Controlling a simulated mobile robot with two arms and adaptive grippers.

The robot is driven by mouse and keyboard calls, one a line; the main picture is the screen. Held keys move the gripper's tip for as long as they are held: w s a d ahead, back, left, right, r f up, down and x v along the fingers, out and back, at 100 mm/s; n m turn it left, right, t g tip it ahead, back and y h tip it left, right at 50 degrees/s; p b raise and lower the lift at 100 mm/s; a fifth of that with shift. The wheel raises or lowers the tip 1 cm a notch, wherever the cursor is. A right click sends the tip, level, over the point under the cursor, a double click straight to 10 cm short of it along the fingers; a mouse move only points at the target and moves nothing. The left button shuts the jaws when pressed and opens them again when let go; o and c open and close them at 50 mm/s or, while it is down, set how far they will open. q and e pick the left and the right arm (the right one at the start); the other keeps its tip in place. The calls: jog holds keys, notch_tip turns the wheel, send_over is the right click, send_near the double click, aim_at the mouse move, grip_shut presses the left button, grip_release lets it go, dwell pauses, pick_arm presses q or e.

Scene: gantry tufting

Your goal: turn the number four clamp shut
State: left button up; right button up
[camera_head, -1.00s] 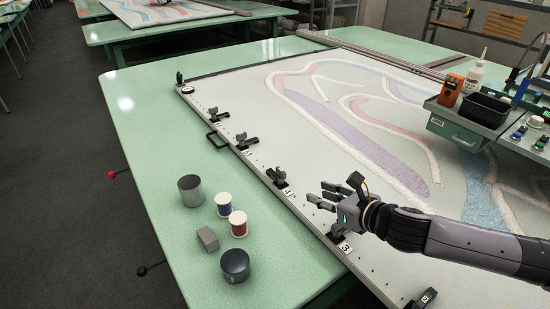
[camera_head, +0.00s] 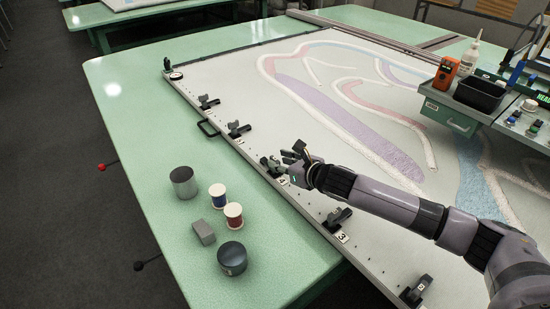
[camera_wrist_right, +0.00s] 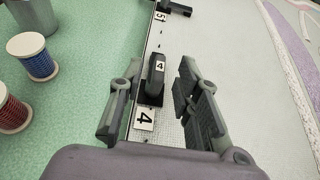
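The number four clamp (camera_wrist_right: 155,75) is a dark toggle on the frame edge, with a white "4" label (camera_wrist_right: 144,118) beside it. In the right wrist view its handle stands between the two fingers of my right gripper (camera_wrist_right: 150,105), which are spread apart with a gap on both sides. In the head view my right gripper (camera_head: 287,160) is over the same clamp and covers most of it; the "4" label (camera_head: 283,180) shows just beside it. My left gripper does not show.
The number 3 clamp (camera_head: 338,219) and another clamp (camera_head: 416,291) sit nearer along the rail, and two more (camera_head: 238,130) farther along. Spools (camera_head: 233,215), cylinders (camera_head: 183,182) and a grey block (camera_head: 203,232) stand on the green table (camera_head: 130,110). A console (camera_head: 450,113) is at right.

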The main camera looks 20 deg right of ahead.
aim_at(276, 160)
jog(key=shift+x, duration=1.25)
jog(key=shift+w+a+f, duration=0.1)
jog(key=shift+w+f, duration=0.05)
jog(key=shift+w, duration=0.2)
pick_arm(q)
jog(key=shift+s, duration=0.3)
pick_arm(e)
jog(key=shift+f, duration=0.1)
grip_shut()
jog(key=shift+a, duration=0.1)
